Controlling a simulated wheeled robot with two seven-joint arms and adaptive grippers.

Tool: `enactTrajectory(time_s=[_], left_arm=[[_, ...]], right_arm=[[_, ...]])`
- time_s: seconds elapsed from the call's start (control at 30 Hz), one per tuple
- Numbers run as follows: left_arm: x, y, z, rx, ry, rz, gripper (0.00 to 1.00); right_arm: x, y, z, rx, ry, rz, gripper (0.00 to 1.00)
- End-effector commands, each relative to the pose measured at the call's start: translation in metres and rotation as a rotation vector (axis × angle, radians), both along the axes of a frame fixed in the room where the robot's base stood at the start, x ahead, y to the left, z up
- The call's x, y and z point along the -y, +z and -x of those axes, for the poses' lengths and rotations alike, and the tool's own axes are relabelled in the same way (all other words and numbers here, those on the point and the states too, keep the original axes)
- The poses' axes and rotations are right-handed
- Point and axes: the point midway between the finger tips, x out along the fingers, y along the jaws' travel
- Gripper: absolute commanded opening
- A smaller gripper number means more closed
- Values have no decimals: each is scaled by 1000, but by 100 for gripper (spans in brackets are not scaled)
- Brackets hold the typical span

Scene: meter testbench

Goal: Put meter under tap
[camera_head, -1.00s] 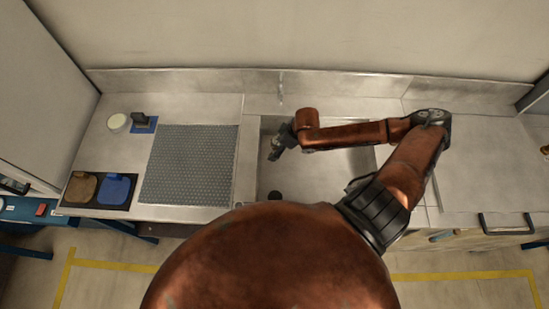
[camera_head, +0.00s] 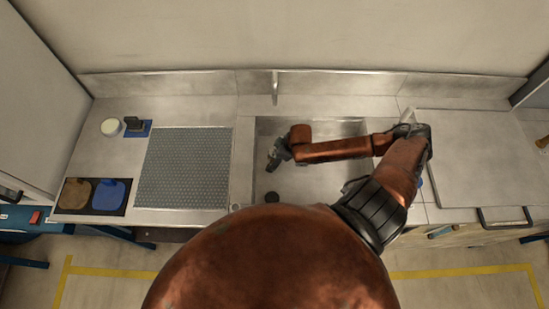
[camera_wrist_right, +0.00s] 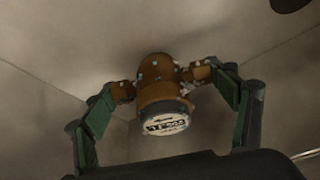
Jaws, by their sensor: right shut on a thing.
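The meter (camera_wrist_right: 163,92) is a brass-brown body with side stubs and a white numbered dial, seen in the right wrist view. My right gripper (camera_wrist_right: 165,88) is shut on it, with green-padded fingers at the two stubs. In the head view my right gripper (camera_head: 273,161) hangs over the left part of the sink (camera_head: 320,185); the meter is too small and dark to make out there. The tap (camera_head: 275,88) is a thin metal spout at the back wall, behind the gripper and apart from it. My left gripper is not in view.
A dark round drain (camera_head: 272,197) lies in the sink in front of the gripper. Further left are a white round tub (camera_head: 110,127) and a dark tray (camera_head: 70,207) with brown and blue pieces.

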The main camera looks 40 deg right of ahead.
Motion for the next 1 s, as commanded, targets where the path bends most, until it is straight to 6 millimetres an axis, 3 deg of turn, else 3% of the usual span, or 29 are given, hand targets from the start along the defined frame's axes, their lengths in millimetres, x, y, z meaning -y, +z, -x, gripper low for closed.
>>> enactTrajectory(time_s=[0.1, 0.13, 0.33, 0.73, 1.0], left_arm=[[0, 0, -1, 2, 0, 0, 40], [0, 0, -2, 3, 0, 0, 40], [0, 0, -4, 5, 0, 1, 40], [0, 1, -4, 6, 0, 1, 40], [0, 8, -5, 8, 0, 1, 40]], right_arm=[[0, -2, -1, 2, 0, -1, 39], [0, -3, 0, 0, 0, 0, 81], [0, -3, 0, 0, 0, 0, 95], [0, 2, 0, 0, 1, 0, 97], [9, 47, 17, 0, 1, 3, 97]])
